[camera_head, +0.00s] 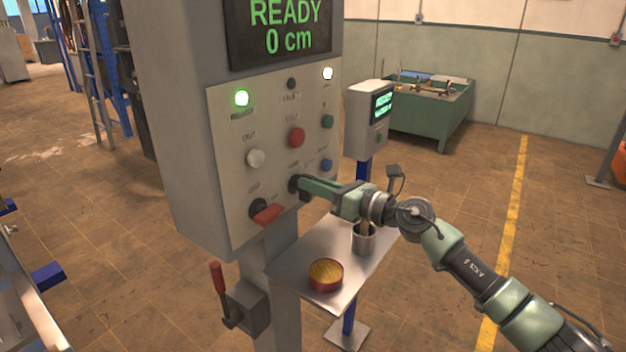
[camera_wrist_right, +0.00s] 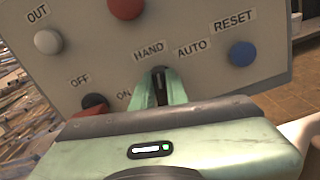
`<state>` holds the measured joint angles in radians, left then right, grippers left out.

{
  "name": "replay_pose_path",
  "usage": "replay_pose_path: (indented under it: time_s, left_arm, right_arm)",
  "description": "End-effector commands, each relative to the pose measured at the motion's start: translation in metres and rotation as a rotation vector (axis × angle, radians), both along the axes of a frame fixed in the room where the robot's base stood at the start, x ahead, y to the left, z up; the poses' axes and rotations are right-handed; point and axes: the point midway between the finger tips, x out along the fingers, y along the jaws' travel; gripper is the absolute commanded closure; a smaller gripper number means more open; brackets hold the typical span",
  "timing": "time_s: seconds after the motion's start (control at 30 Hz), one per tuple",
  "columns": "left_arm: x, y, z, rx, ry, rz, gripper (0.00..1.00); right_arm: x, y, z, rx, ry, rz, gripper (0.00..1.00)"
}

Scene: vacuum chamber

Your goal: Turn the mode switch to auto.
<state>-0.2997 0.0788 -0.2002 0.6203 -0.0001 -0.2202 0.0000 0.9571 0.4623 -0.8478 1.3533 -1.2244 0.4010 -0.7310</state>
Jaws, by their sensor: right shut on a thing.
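The mode switch (camera_head: 293,183) is a small black knob low on the grey control panel (camera_head: 222,150). In the right wrist view the mode switch (camera_wrist_right: 157,72) sits below and between the printed labels HAND (camera_wrist_right: 148,50) and AUTO (camera_wrist_right: 192,50). My right gripper (camera_head: 303,186) reaches in from the right and is shut on the mode switch, with the green fingers around it in the right wrist view (camera_wrist_right: 162,92). The fingers hide much of the knob, so I cannot tell exactly which label it points to. My left gripper is not in view.
A red OFF/ON switch (camera_head: 267,214) sits left of the mode switch, and a blue RESET button (camera_head: 326,165) to its right. White (camera_head: 256,158) and red (camera_head: 296,137) buttons are above. A metal shelf (camera_head: 300,262) below holds a round tin (camera_head: 326,274) and a cup (camera_head: 363,240).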

Motion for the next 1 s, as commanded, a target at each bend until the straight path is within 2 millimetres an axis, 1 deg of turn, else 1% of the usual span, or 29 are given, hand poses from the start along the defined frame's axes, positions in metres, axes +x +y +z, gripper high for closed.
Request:
replay_pose_path:
  time_s: [0.03,0.5,0.8,1.0]
  left_arm:
    - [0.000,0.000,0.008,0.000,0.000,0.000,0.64]
    - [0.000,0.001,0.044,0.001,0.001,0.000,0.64]
    - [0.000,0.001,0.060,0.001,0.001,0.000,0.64]
    - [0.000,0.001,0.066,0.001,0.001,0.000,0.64]
  right_arm:
    - [0.001,0.000,0.004,0.025,0.035,-0.001,1.00]
    - [0.005,-0.004,0.000,0.284,0.391,-0.001,1.00]
    - [0.008,-0.006,-0.003,0.414,0.569,-0.002,1.00]
    - [0.009,-0.006,-0.005,0.469,0.642,-0.002,1.00]
